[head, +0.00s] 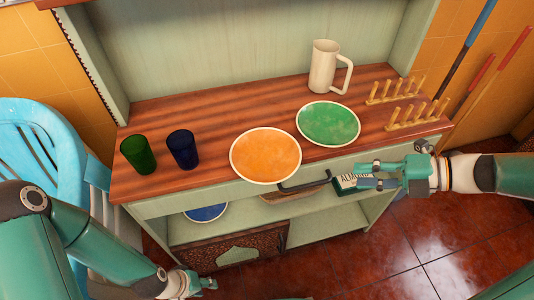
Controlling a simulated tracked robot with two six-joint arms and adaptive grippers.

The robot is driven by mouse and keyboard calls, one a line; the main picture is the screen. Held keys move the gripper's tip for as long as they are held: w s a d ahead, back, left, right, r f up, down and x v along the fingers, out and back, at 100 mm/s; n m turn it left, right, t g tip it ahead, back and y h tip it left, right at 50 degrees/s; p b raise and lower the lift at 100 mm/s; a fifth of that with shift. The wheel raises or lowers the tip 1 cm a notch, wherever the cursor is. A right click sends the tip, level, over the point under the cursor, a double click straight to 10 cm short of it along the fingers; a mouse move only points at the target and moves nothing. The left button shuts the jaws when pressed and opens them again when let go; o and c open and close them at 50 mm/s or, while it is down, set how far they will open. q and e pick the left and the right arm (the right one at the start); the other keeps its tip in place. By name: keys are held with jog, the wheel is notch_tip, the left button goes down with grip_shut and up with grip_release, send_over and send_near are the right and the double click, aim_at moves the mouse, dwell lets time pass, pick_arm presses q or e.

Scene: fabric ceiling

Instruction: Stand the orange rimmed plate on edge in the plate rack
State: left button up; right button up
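The orange rimmed plate (265,155) lies flat on the wooden counter, near its front edge, with a pale rim. The plate rack (405,103) stands at the right end of the counter, with two rows of upright wooden pegs; no plate stands in it. My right gripper (366,176) is in front of the counter's right part, to the right of the orange plate and apart from it. Its fingers look spread with nothing between them. My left gripper (210,284) is low at the bottom, in front of the cabinet; its finger opening is too small to judge.
A green rimmed plate (328,123) lies flat between the orange plate and the rack. A cream mug (325,67) stands behind it. A green cup (138,155) and a blue cup (183,149) stand at left. A blue chair (40,150) is left of the cabinet.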

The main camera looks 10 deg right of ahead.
jog(key=r, duration=0.1)
jog(key=m+b, duration=0.1)
jog(key=b, duration=0.1)
send_near(292, 171)
jog(key=x, duration=0.4)
jog(key=b+x, duration=0.1)
jog(key=x, duration=0.4)
jog(key=shift+a+f, duration=0.1)
jog(key=shift+f, duration=0.05)
grip_shut()
